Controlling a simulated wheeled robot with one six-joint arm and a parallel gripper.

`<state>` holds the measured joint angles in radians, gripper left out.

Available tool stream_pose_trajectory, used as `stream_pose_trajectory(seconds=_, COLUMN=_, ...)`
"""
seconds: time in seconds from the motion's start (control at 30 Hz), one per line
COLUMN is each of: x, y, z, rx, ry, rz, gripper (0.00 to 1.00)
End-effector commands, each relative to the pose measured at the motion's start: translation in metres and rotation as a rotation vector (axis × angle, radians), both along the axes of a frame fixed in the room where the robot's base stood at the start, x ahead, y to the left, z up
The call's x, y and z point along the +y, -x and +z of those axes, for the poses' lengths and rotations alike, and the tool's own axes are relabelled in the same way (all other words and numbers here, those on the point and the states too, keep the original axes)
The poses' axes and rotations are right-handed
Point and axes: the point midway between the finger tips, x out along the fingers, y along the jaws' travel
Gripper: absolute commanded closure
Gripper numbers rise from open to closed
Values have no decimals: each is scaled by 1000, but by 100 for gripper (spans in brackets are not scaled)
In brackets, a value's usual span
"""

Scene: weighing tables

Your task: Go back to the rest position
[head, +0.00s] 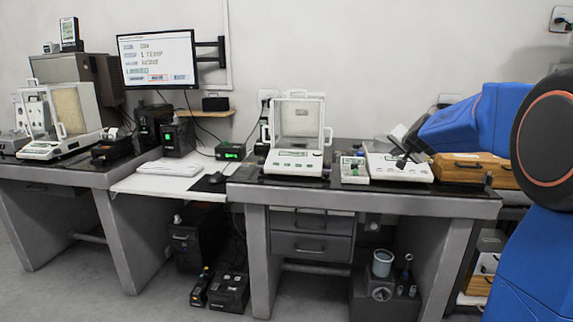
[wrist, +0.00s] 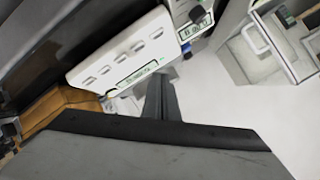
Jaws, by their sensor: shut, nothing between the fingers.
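My gripper (head: 405,158) hangs from my blue arm at the right of the head view, small and dark. It is in front of and above the white balance (head: 398,174) on the right part of the near table. In the wrist view my gripper (wrist: 160,98) has its dark fingers together with nothing between them. Beyond them a white balance (wrist: 122,62) with a row of buttons and a small display shows. The far side of the gripper and part of the balance are hidden in the head view.
A balance with a glass draft shield (head: 300,125) stands mid-table, left of a small white device (head: 354,170). Wooden cases (head: 478,167) lie at the right, behind my arm. A monitor (head: 157,60) is on the wall. The dark table's front edge (head: 365,199) is mostly clear.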

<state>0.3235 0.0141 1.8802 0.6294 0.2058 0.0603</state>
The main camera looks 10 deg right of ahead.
Motion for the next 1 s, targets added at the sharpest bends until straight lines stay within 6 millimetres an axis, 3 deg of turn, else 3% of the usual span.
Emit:
stream_pose_trajectory(seconds=0.17, x=48, y=43, z=0, rx=57, ry=35, rz=97, gripper=100)
stream_pose_trajectory(seconds=0.3, x=93, y=95, z=-9, rx=128, ry=78, rz=200, gripper=100)
stream_pose_trajectory(seconds=0.5, x=146, y=174, z=-31, rx=236, ry=144, rz=337, gripper=100)
stream_pose_trajectory(seconds=0.7, x=184, y=259, z=-60, rx=347, ry=217, rz=460, gripper=100)
stream_pose_trajectory(seconds=1.0, x=212, y=386, z=-117, rx=518, ry=338, rz=618, gripper=100)
